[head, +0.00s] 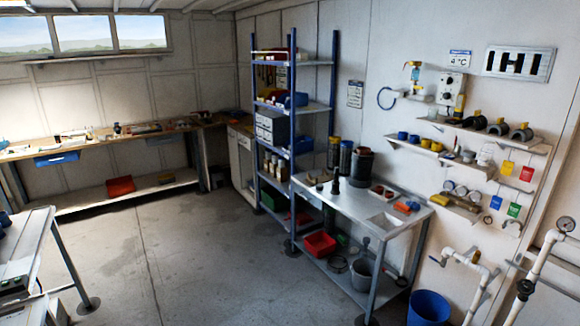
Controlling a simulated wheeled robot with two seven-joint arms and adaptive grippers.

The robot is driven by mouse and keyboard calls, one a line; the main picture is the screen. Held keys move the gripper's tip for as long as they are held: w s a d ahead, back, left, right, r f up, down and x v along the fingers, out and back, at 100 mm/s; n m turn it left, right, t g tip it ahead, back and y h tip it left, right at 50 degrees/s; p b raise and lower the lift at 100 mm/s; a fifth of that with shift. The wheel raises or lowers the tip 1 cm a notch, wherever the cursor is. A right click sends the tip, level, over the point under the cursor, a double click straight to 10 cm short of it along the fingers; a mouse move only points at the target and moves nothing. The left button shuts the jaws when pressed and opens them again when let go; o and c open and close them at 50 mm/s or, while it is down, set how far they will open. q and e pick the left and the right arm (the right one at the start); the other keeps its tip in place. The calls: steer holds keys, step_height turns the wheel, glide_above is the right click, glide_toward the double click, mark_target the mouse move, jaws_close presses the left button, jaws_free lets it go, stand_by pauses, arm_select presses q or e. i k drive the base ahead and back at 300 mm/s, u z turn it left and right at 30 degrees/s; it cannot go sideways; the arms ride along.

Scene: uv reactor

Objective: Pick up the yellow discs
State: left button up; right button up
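No thing stands out clearly as a yellow disc at this distance. Small round yellow pieces (425,142) stand beside blue ones (402,136) on the middle wall shelf at the right; I cannot tell whether they are discs or cups. A yellow block-like item (438,199) lies on the lowest wall shelf. Neither of my grippers is in view.
A metal table (352,214) stands by the right wall, with dark cylinders (361,167) on it. A blue-post shelving rack (292,120) stands behind it. A blue bucket (428,308) and white pipes (480,265) are at lower right. The middle floor (170,250) is clear.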

mark_target(427, 143)
steer(key=i, duration=3.7)
steer(key=z, duration=1.05)
